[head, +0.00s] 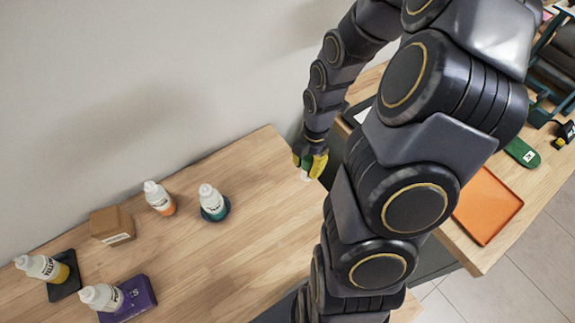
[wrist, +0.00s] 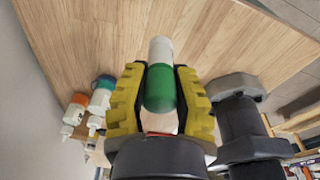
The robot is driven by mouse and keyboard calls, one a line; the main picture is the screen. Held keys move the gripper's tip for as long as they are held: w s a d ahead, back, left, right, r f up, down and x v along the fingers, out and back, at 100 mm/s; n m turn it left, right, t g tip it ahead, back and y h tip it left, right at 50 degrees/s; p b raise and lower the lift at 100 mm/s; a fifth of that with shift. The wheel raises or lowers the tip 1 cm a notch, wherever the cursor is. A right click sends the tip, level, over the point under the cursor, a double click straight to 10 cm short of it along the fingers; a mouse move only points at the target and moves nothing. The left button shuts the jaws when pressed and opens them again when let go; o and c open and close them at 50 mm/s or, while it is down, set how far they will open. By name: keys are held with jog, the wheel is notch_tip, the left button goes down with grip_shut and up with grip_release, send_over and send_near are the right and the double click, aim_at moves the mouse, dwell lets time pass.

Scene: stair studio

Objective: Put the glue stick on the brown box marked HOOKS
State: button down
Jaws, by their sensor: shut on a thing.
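My gripper (head: 311,164) is at the right end of the wooden table in the head view, its yellow fingers shut on the glue stick (head: 305,174). In the wrist view the glue stick (wrist: 161,88) is a green cylinder with a white end, between the two ribbed yellow fingers of my gripper (wrist: 160,72). The brown box (head: 112,225) sits on the table's left part in the head view, well to the left of my gripper. It has a pale label too small to read. Its top looks bare.
Near the box stand an orange bottle (head: 159,198) and a teal bottle (head: 212,203) on a dark round base. An orange tray (head: 487,205) lies at right. The table's middle is clear.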

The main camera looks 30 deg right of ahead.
jog(key=shift+r, duration=0.25)
jog(key=w+a+r, duration=0.3)
jog(key=w+a, duration=0.1)
jog(key=a, duration=0.3)
jog(key=w+a+r, duration=0.2)
jog(key=w+a, duration=0.2)
jog(key=a, duration=0.3)
jog(key=s+a+r, duration=0.2)
jog(key=a+r, duration=0.2)
jog(key=a, duration=0.6)
jog(key=s+a+r, duration=0.1)
jog(key=a+r, duration=0.2)
jog(key=a, duration=0.7)
send_near(100, 223)
jog(key=shift+s+a+f, duration=0.1)
jog(key=shift+s+f, duration=0.15)
jog(key=shift+f, duration=0.05)
jog(key=shift+w+a+f+m, duration=0.1)
jog(key=shift+f+m, duration=0.1)
jog(key=shift+m, duration=0.1)
jog(key=shift+w+f, duration=0.1)
jog(key=shift+f, duration=1.5)
